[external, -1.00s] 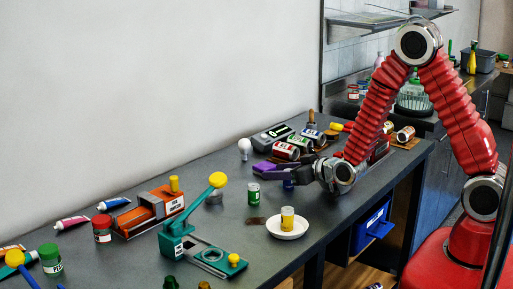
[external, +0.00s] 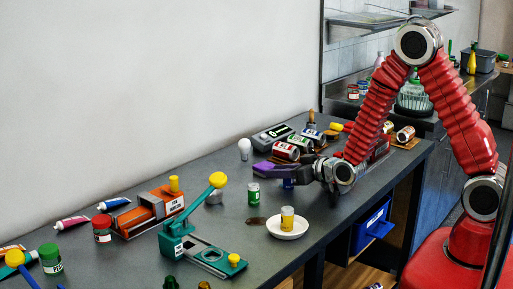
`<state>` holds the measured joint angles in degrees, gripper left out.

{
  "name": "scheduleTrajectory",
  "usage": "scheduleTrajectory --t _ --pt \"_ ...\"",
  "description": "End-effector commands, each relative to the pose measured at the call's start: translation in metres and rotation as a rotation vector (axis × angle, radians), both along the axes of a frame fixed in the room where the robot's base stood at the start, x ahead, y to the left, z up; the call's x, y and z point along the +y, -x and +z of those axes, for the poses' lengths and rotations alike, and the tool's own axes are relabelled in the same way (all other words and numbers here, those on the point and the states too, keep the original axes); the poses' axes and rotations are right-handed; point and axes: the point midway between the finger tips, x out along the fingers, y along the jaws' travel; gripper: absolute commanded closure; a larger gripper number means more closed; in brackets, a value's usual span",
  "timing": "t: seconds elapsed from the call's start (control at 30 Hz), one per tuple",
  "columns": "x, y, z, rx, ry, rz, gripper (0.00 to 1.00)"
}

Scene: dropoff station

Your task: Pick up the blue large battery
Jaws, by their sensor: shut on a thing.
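A green battery (external: 254,194) stands close by at the left. A white plate (external: 273,231) with a yellow battery (external: 287,217) is in front. Several cans (external: 286,151) lie behind my gripper. A teal press (external: 177,243) stands at the front left.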

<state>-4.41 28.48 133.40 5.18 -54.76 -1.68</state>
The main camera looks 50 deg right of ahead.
Motion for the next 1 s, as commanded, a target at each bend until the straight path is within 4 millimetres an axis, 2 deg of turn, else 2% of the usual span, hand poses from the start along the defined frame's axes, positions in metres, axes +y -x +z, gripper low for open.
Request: scheduleTrajectory --t 0.23,0.4,0.67,1.0 --pt "0.000 0.000 0.004 -0.002 0.000 0.000 1.00" --pt "0.000 0.000 0.014 -0.002 0.000 0.000 1.00" --pt "0.000 0.040 0.013 0.000 0.000 0.000 1.00" --pt "0.000 0.039 0.053 -0.005 0.000 -0.001 1.00"
